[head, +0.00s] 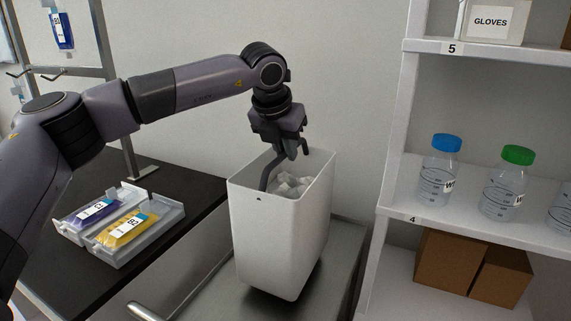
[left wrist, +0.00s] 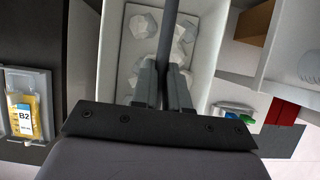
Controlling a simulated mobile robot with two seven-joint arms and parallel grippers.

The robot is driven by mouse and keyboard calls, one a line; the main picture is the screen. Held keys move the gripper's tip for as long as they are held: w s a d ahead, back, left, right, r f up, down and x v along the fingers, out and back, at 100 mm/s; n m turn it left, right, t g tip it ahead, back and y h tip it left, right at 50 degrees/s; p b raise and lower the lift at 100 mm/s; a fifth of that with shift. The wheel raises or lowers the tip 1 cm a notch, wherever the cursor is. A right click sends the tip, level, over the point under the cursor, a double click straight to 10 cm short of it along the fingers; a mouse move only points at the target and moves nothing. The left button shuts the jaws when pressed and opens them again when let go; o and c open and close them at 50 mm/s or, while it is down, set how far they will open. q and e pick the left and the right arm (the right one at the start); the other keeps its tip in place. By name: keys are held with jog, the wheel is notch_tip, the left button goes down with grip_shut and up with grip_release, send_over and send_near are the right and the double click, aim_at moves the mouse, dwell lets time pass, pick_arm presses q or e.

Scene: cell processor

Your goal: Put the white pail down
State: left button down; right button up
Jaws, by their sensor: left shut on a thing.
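The white pail (head: 278,235) hangs in the middle of the head view, with crumpled white pieces (head: 291,184) inside. My left gripper (head: 292,152) is above its open top, shut on the pail's dark handle (head: 266,178). In the left wrist view the handle (left wrist: 169,30) runs between the two fingers (left wrist: 164,88), over the pail's inside. The pail looks slightly tilted, with a dark shadow under its base. I cannot tell whether any part of its base touches the grey surface (head: 346,262) below. My right gripper is not in view.
A black bench (head: 190,212) at the left holds grey trays with a purple pack (head: 96,209) and a yellow B2 pack (head: 122,229). A white shelf (head: 470,215) with bottles and brown boxes (head: 455,262) stands close on the right. The wall is behind the pail.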

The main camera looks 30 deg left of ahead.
pick_arm(q)
notch_tip(320, 180, down, 4)
jog(key=shift+r, duration=0.1)
jog(key=c, duration=1.1)
grip_release()
jog(key=b+v, duration=0.1)
jog(key=v, duration=1.1)
jog(key=shift+d, duration=0.1)
